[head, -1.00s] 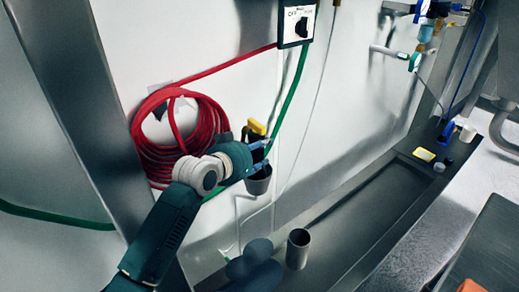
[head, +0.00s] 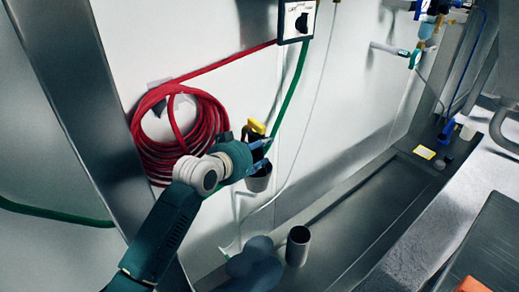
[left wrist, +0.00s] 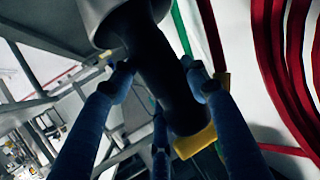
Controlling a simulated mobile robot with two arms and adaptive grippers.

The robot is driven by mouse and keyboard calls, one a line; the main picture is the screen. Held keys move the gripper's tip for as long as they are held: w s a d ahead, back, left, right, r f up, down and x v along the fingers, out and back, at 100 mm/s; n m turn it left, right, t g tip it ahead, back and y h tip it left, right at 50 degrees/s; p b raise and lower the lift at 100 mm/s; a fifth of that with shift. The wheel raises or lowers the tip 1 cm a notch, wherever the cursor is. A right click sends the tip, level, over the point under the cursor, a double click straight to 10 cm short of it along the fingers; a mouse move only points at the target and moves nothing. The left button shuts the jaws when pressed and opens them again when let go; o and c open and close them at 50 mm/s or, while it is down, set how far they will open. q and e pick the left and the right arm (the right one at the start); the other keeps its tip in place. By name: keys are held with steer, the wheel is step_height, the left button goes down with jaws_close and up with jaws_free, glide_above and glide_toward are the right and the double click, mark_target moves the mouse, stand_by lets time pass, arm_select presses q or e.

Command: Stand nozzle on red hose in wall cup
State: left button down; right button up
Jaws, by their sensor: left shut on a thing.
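The black nozzle (head: 255,142) with its yellow part (head: 257,127) is upright near the wall. My left gripper (head: 264,155) is shut on it. The grey wall cup (head: 259,181) is directly below the gripper. In the left wrist view, the gripper (left wrist: 155,75) has its blue fingers around the dark nozzle body (left wrist: 165,75), and the cup (left wrist: 112,18) is at the nozzle's end. The nozzle's end appears to be at or inside the cup's mouth; how deep is hidden. The red hose (head: 205,120) hangs coiled on the wall.
A switch box (head: 297,21) is above, with a green hose (head: 292,90) running down behind the gripper. A metal cylinder (head: 298,246) stands on the ledge below. A long shallow trough (head: 370,200) runs right and is clear.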

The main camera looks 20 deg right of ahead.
arm_select(q)
steer(key=c, duration=0.8)
jaws_free()
steer(key=shift+f, duration=0.2)
steer(key=v, duration=1.2)
steer(key=shift+r, duration=0.15)
